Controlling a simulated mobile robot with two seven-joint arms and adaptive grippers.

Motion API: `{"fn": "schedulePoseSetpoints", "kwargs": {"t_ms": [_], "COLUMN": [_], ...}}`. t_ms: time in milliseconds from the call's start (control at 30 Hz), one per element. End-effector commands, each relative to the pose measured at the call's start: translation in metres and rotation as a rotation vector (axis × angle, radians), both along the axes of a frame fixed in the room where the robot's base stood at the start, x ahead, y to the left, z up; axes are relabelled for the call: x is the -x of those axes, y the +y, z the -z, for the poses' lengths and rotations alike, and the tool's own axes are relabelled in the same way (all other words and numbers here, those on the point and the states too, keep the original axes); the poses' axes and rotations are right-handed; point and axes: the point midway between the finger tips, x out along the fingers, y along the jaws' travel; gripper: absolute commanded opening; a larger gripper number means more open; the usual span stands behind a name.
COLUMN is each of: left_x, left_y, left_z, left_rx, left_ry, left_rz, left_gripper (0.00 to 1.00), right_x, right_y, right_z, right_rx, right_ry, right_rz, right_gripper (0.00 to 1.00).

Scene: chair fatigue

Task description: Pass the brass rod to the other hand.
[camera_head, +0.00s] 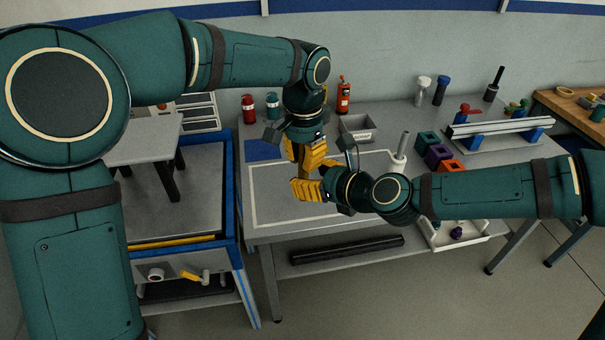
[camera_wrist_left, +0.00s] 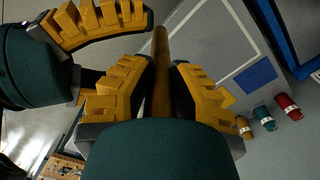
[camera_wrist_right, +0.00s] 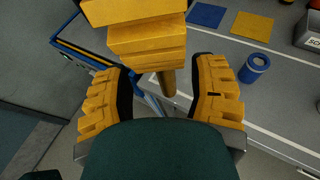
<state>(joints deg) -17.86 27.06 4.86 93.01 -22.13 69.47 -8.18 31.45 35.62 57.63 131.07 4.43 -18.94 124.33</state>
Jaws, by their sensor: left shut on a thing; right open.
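The brass rod (camera_wrist_left: 161,65) is held between the yellow fingers of my left gripper (camera_wrist_left: 165,80), which point down over the table in the head view (camera_head: 306,158). My right gripper (camera_wrist_right: 161,92) is open and comes in from the right, just below the left one. In the right wrist view the lower part of the rod (camera_wrist_right: 168,84) shows between its spread fingers, with a gap on both sides. The upper part of the rod is hidden there by the left gripper's fingers. In the head view the rod is mostly hidden by both grippers.
The grey table (camera_head: 270,225) lies below both grippers. A grey bin (camera_head: 357,127), red bottle (camera_head: 343,97), red canister (camera_head: 248,108) and teal canister (camera_head: 272,105) stand behind. Coloured blocks (camera_head: 438,155) and a metal rail (camera_head: 500,126) are right. A blue-framed cart (camera_head: 232,215) adjoins left.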

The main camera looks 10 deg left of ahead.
Motion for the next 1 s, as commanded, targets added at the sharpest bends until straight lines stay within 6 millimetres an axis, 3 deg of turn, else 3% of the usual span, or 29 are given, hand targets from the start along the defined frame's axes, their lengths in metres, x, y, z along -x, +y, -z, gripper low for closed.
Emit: {"fn": "schedulePoseSetpoints", "kwargs": {"t_ms": [233, 667, 700, 800, 867, 1000], "left_x": [0.0, 0.0, 0.0, 0.0, 0.0, 0.0], "left_y": [0.0, 0.0, 0.0, 0.0, 0.0, 0.0], "left_z": [0.0, 0.0, 0.0, 0.0, 0.0, -0.001], "left_rx": [0.001, 0.001, 0.001, 0.001, 0.001, 0.002], "left_ry": [-0.001, -0.001, -0.001, -0.001, -0.001, -0.002], "left_rz": [0.0, 0.0, 0.0, 0.0, 0.0, 0.0], "left_gripper": [0.0, 0.0, 0.0, 0.0, 0.0, 0.0], "right_x": [-0.014, -0.018, -0.018, -0.018, -0.017, -0.017], "right_y": [0.019, 0.023, 0.023, 0.023, 0.023, 0.024], "right_z": [0.009, 0.012, 0.012, 0.012, 0.012, 0.012], "right_rx": [-0.001, 0.001, 0.001, 0.001, 0.001, 0.001], "right_ry": [-0.001, 0.0, 0.0, 0.0, 0.0, 0.0], "right_rz": [-0.002, 0.0, 0.0, 0.0, -0.001, -0.004], "right_gripper": [0.58, 0.58, 0.53, 0.18, 0.0, 0.0]}}
